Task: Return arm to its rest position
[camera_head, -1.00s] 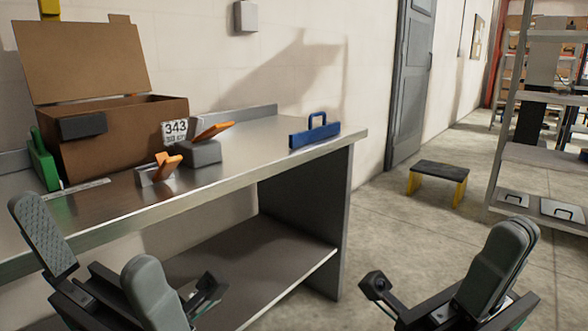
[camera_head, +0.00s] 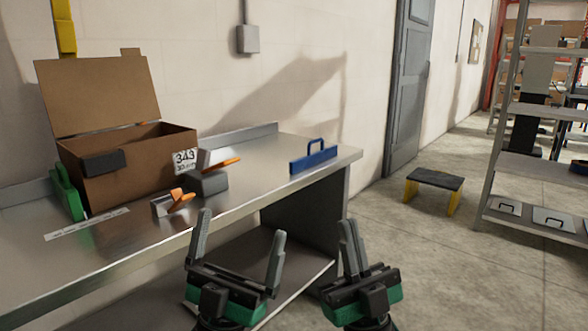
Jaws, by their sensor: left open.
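My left gripper (camera_head: 242,224) is open and empty, its two grey fingers wide apart, in front of the workbench's (camera_head: 150,238) front edge. My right gripper (camera_head: 350,222) is shut, its fingers side by side with nothing seen between them, just right of the left one and near the bench's right end. Both grippers point upward in the picture, apart from each other. The upper arms are out of view.
On the bench stand an open cardboard box (camera_head: 135,172), a green tool (camera_head: 67,193), two orange-lever dispensers (camera_head: 208,184) (camera_head: 165,204), a flat strip (camera_head: 87,224) and a blue handled block (camera_head: 312,160). A step stool (camera_head: 434,180) and shelving (camera_head: 530,165) stand right. The floor between is clear.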

